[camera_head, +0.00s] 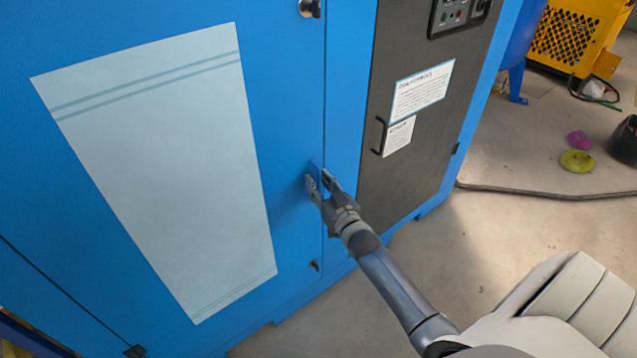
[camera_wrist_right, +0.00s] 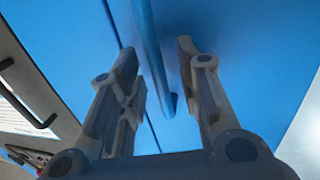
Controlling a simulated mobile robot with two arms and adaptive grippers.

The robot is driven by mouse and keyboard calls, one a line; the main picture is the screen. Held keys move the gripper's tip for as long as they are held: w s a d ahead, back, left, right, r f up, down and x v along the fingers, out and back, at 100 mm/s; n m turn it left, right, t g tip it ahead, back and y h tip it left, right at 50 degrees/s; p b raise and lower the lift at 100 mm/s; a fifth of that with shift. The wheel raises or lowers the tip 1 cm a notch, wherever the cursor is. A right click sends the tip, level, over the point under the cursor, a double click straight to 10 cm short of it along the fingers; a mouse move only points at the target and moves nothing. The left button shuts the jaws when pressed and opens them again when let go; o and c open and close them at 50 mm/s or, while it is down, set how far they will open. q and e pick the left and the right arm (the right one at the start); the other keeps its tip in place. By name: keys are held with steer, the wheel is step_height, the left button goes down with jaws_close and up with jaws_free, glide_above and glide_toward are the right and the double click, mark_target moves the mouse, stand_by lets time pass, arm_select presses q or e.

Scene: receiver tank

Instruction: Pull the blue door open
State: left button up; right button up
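The blue door (camera_head: 285,60) is a large blue cabinet front with a pale grey panel (camera_head: 165,150) on it. It looks closed, with a thin seam along its right edge. A blue bar handle (camera_wrist_right: 150,50) stands out from the door near that seam. My right gripper (camera_head: 320,184) is at the handle, pointing at the door. In the right wrist view my right gripper (camera_wrist_right: 157,58) has its fingers apart, one on each side of the handle. A gap shows on the left; whether the right finger touches the bar is unclear. My left gripper is out of view.
A dark grey panel (camera_head: 390,185) with its own black handle (camera_head: 379,137) and white labels is right of the door. A round knob (camera_head: 310,8) sits above. Floor at right is mostly clear, with a dark hose (camera_head: 550,192) and yellow and purple objects farther back.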

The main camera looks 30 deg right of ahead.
steer(key=shift+w, duration=0.35)
jaws_close()
